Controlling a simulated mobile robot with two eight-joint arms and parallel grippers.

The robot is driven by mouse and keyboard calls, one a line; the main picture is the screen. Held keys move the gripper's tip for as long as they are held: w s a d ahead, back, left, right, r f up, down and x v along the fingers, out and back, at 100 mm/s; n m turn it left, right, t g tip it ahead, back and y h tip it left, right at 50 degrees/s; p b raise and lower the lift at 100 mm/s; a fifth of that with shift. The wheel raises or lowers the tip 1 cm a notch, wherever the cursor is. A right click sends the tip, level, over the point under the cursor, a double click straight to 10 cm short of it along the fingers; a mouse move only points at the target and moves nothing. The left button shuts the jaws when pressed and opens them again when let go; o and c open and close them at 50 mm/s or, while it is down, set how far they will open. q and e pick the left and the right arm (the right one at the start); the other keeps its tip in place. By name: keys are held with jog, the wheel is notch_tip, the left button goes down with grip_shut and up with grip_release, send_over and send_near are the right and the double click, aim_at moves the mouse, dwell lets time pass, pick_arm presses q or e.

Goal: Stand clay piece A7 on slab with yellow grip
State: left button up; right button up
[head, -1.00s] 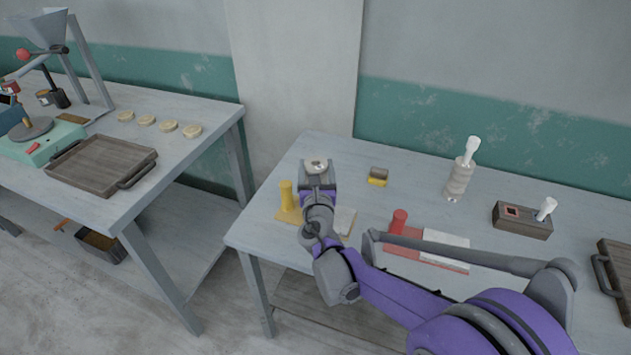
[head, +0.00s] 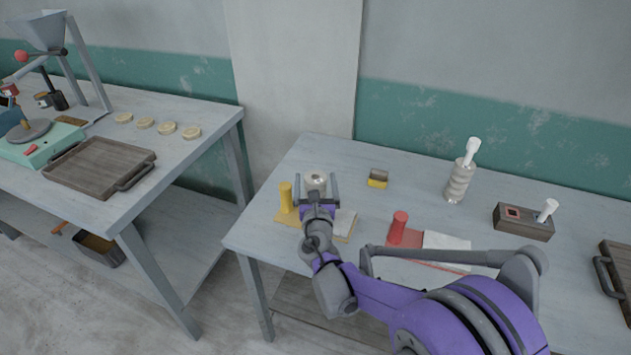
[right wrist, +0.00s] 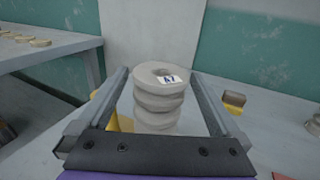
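Clay piece A7 (head: 315,181) is a grey ridged stack with a hole in its top; its A7 label shows in the right wrist view (right wrist: 165,79). It stands upright. The slab with the yellow grip (head: 286,196) is at the table's left end; its pale part shows right of my wrist (head: 345,223). My right gripper (head: 318,188) is open, one finger on each side of A7, with gaps visible in the right wrist view (right wrist: 160,100). My gripper hides A7's base in the head view, so its exact contact with the slab is unclear. My left gripper is out of view.
A slab with a red grip (head: 398,226) lies to the right, partly behind my arm.

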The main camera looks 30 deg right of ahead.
jog(key=shift+r, duration=0.15)
jog(key=v, duration=1.2)
jog(key=s+d+f+m+g, duration=0.1)
jog(key=s+f+m+g, duration=0.1)
jog(key=m, duration=0.3)
jog(key=s+d+f+m+g, duration=0.1)
jog(key=s+f+m+g, duration=0.1)
jog(key=s+m, duration=0.2)
jog(key=s+d+f+m+g, duration=0.1)
jog(key=s+f+m+g, duration=0.1)
jog(key=m, duration=0.5)
jog(key=shift+s+m+g, duration=0.3)
jog(key=shift+s, duration=0.6)
jog(key=s+a+f+m+g+y, duration=0.4)
jog(key=s+a+f+m+y, duration=0.2)
jog(key=s+a+m, duration=0.5)
jog(key=a+m+y, duration=0.1)
jog(key=m+y, duration=0.1)
jog(key=m, duration=0.1)
jog(key=shift+s+g, duration=0.3)
jog(key=shift+f, duration=0.1)
